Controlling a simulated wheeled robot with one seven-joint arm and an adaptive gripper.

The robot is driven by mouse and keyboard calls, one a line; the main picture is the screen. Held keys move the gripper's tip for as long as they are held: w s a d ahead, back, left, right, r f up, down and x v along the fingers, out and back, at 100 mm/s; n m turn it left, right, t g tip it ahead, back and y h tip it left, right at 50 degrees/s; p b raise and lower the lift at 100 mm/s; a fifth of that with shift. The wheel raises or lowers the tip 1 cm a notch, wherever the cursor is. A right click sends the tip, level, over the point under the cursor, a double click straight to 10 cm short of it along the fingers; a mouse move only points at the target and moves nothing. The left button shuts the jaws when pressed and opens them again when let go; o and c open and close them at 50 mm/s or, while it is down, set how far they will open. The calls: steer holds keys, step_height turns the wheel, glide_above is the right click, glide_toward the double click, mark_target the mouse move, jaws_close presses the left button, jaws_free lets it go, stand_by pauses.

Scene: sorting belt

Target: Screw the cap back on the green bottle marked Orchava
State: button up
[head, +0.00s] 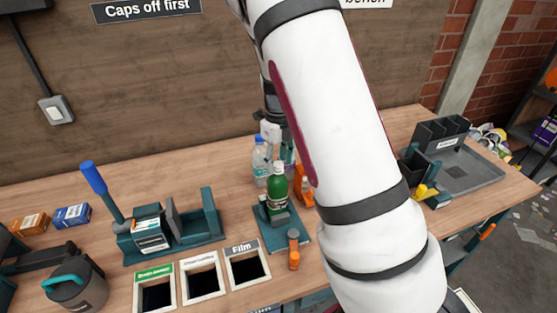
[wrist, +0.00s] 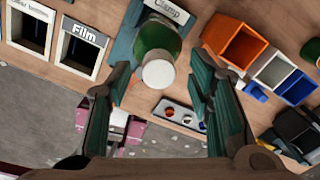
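The green bottle (head: 277,190) stands upright in the teal clamp (head: 298,242), with a pale label low on its front. A white round top, like a cap, shows at its neck; I cannot tell whether it is screwed down. In the wrist view the green bottle (wrist: 156,38) is seen from above, its white top (wrist: 158,73) lying between my fingers with gaps on both sides. My gripper (wrist: 150,90) is open and empty. The clamp (wrist: 125,40) also shows in the wrist view.
A clear bottle with a blue cap (head: 260,160) stands close behind the green one. The Film bin (head: 247,267) and other bins are at the front left. Orange, white and blue bins (wrist: 235,42) stand nearby.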

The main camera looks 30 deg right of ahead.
mark_target(278, 164)
step_height(278, 164, up, 12)
stand_by(0.7)
